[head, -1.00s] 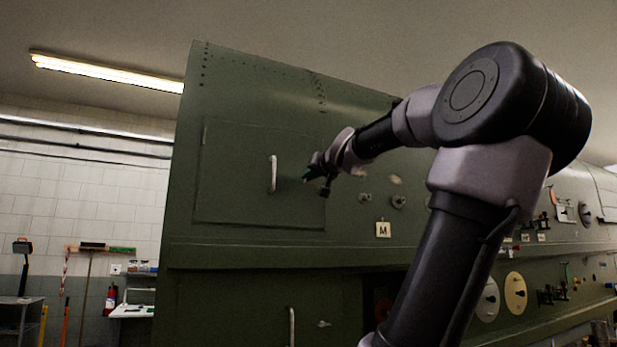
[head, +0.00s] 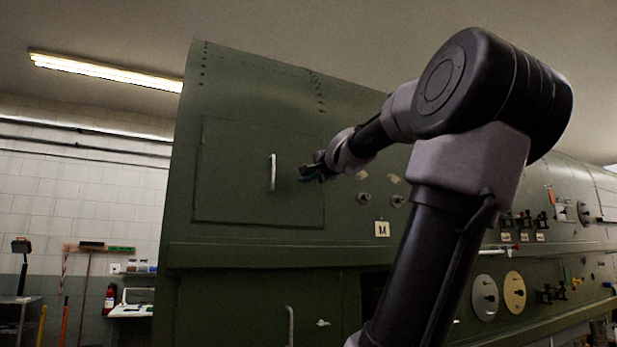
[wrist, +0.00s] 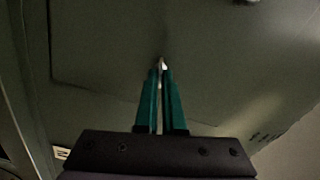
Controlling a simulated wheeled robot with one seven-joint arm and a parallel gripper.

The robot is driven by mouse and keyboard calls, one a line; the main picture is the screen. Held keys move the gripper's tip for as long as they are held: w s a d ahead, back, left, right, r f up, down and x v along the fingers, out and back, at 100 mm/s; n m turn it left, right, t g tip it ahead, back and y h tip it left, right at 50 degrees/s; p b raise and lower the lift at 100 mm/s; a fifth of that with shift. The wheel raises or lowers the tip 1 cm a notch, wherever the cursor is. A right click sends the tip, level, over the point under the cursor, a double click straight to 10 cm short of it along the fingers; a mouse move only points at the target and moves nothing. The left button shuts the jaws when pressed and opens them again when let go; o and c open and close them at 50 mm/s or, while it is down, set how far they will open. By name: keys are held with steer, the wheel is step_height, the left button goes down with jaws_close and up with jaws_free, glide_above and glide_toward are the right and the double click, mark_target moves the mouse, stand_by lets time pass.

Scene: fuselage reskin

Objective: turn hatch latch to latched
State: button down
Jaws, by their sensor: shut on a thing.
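The green hatch (head: 235,180) is a flat panel in the fuselage side and looks closed, with a pale vertical handle (head: 272,172) on it. My gripper (head: 303,173) is at the hatch's right part, to the right of the handle. In the wrist view its two teal fingers (wrist: 162,70) are nearly together. They are shut on a small pale piece (wrist: 163,64) at their tips, which looks like the hatch latch. Most of the latch is hidden by the fingers, so I cannot tell its angle.
Small round knobs (head: 363,198) and an "M" placard (head: 382,229) are right of the hatch. More fittings and two round discs (head: 486,296) line the fuselage further right. A lower handle (head: 290,326) is below the hatch.

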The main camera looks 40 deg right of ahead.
steer(key=shift+f+m, duration=0.1)
steer(key=shift+m, duration=1.4)
steer(key=c, duration=1)
jaws_free()
steer(key=shift+s, duration=0.1)
steer(key=v, duration=1)
steer(key=shift+s, duration=0.3)
